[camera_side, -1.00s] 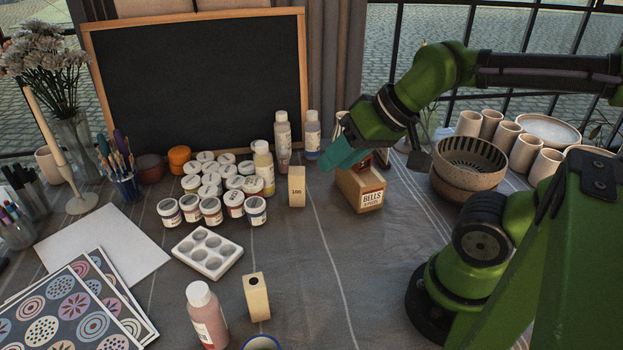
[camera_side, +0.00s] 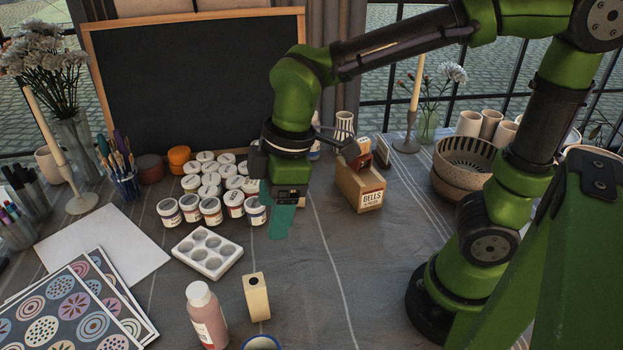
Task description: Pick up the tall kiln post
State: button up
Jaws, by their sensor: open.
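A beige kiln post (camera_side: 256,297) with a dark hole in its top stands upright on the cloth at the front. A second beige post, marked 100, stood behind the middle of the table in the earlier frame. It is now hidden behind my gripper. I cannot tell which of the two is the tall one. My gripper (camera_side: 281,217) points down with teal fingers over the place where the marked post stood, just right of the paint jars. Its jaws are open. Whether the fingers are around the hidden post or in front of it cannot be seen.
Paint jars (camera_side: 211,210) crowd close left of my gripper. A cardboard box (camera_side: 345,187) stands to its right. A white palette (camera_side: 207,252) and a pink bottle (camera_side: 206,316) are nearer the camera. The cloth right of the front post is clear.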

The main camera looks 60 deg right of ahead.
aim_at(250, 282)
jog(key=w+a+f+n+g+h, duration=0.15)
jog(key=a+n, duration=0.45)
jog(key=n, duration=1.2)
jog(key=shift+g, duration=0.25)
notch_tip(250, 282, down, 11)
jog(key=shift+r, duration=0.1)
jog(key=shift+s+d+f, duration=0.1)
jog(key=shift+d+f, duration=0.05)
jog(key=shift+f, duration=1.25)
jog(key=shift+s+d+f, duration=0.1)
jog(key=shift+f, duration=1.25)
jog(key=c, duration=1.2)
